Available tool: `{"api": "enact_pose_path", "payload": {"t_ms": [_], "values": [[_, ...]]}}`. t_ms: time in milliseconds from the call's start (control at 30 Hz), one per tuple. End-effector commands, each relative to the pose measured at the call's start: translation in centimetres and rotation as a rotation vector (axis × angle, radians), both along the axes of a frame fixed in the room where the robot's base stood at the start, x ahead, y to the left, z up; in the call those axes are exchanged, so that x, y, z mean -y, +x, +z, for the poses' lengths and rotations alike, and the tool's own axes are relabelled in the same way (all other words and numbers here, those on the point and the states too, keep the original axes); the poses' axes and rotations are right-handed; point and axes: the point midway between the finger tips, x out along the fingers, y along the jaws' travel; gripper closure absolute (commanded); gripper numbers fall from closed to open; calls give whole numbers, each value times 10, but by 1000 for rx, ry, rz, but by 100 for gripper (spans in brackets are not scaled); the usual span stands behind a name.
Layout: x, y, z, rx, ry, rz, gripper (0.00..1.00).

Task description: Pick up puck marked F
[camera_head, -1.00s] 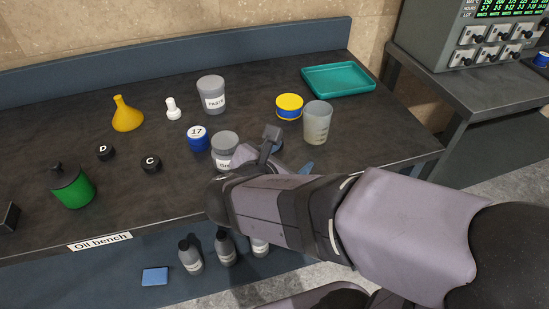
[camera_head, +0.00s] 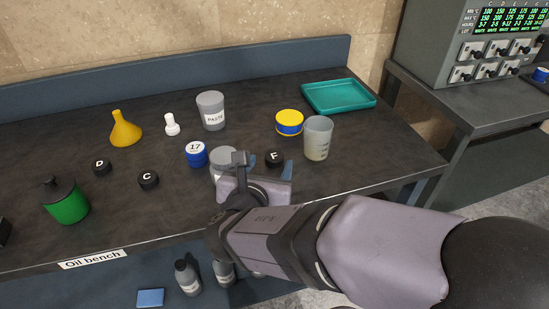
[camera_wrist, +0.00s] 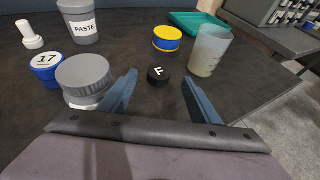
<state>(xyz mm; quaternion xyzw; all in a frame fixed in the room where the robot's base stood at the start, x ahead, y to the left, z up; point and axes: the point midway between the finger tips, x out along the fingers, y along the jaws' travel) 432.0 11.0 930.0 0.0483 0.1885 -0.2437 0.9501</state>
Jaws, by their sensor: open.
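The puck marked F (camera_head: 274,158) is a small black disc with a white letter, lying flat on the dark bench (camera_head: 350,170). In the wrist view the puck (camera_wrist: 157,76) lies ahead of my gripper (camera_wrist: 160,82), between the lines of its two blue-grey fingers and apart from both. My gripper is open and empty. In the head view my gripper (camera_head: 268,170) is close in front of the puck, its fingers partly hidden by my wrist.
A grey-lidded jar (camera_wrist: 84,80) stands close by the left finger. A translucent beaker (camera_head: 317,138) and a yellow-blue tin (camera_head: 289,122) stand behind right of the puck. Pucks C (camera_head: 148,180) and D (camera_head: 101,167) lie left. A teal tray (camera_head: 338,96) sits at the back.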

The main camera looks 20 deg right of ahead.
Motion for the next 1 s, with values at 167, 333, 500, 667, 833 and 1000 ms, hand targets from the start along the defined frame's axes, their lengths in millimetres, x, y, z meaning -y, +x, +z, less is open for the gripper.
{"api": "enact_pose_path", "payload": {"t_ms": [167, 333, 500, 667, 833, 1000], "values": [[7, 10, -7, -4, -2, -4, 43], [15, 25, -14, -4, -3, -4, 43], [19, 35, -18, -3, -2, -3, 43], [21, 39, -22, -2, 1, 0, 43], [21, 40, -23, 0, 2, 1, 43], [21, 40, -23, 0, 2, 1, 60]]}}
